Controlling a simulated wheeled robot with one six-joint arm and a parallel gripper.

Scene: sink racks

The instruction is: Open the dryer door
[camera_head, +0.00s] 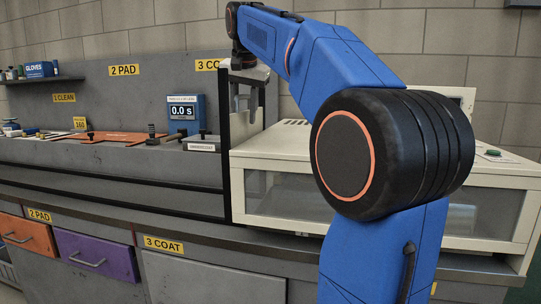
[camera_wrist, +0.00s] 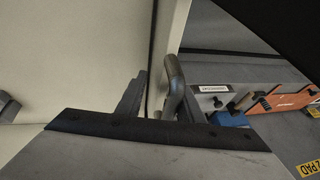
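The dryer (camera_head: 285,143) is a cream cabinet with glass windows, on the counter at the right. Much of its front is hidden behind my arm. In the wrist view a cream panel (camera_wrist: 90,50) with a dark vertical seam fills the left half; I cannot tell for certain which part is the door. A grey rounded handle (camera_wrist: 174,78) stands out beside the seam. My gripper (camera_wrist: 158,100) has its fingers apart, one on each side of the handle, with a visible gap on the left. In the head view my gripper (camera_head: 247,98) points down at the dryer's left end.
A dark upright frame (camera_head: 226,150) stands at the dryer's left end. A timer reading 0.0 s (camera_head: 181,113) and an orange board (camera_head: 112,138) are on the bench to the left. Orange (camera_head: 27,236) and purple (camera_head: 96,255) drawers sit below the counter.

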